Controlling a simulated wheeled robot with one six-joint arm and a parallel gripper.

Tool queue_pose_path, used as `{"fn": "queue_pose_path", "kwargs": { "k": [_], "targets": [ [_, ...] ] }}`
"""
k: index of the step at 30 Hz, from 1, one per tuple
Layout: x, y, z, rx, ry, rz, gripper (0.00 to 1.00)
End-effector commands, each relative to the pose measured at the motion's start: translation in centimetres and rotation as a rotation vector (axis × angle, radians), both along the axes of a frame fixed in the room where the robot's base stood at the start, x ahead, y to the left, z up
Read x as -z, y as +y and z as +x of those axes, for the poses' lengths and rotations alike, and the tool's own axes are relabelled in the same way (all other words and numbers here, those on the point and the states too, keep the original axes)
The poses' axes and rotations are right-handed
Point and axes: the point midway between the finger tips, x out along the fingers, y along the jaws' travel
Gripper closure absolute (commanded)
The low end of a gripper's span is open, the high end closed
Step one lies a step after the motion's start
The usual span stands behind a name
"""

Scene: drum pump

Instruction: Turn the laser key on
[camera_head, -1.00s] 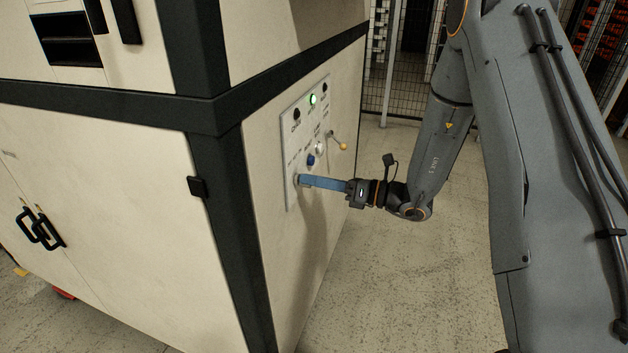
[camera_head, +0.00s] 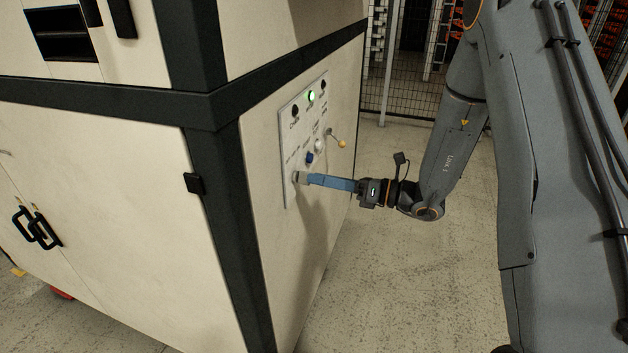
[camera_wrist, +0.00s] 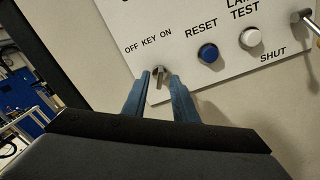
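The laser key (camera_wrist: 158,72) is a small metal key on the white control panel (camera_wrist: 207,27), under the label "OFF KEY ON" in the wrist view. Its bow stands roughly upright with a slight tilt, pointing near the KEY word. My gripper (camera_wrist: 160,82) has blue fingers, which are parted on either side of and just in front of the key, with a visible gap between them. In the head view my gripper (camera_head: 306,179) reaches the lower left of the panel, and the key is small there (camera_head: 297,177).
Right of the key are a blue RESET button (camera_wrist: 208,53), a white lamp test button (camera_wrist: 250,38) and a lever with a yellow knob (camera_head: 342,144). A green lamp (camera_head: 311,96) glows at the panel's top. Open floor (camera_head: 400,290) lies right of the cabinet.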

Motion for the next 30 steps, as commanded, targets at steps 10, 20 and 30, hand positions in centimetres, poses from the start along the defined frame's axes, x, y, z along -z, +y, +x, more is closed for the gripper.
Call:
{"fn": "queue_pose_path", "kwargs": {
  "k": [10, 20, 30],
  "targets": [
    [0.1, -4.5, -1.6, 0.003, 0.001, 0.001, 0.74],
    [0.0, -4.8, -1.9, 0.001, 0.001, 0.001, 0.74],
    [1.0, -1.0, -9.8, -0.311, -0.135, -0.306, 0.74]
  ]
}}
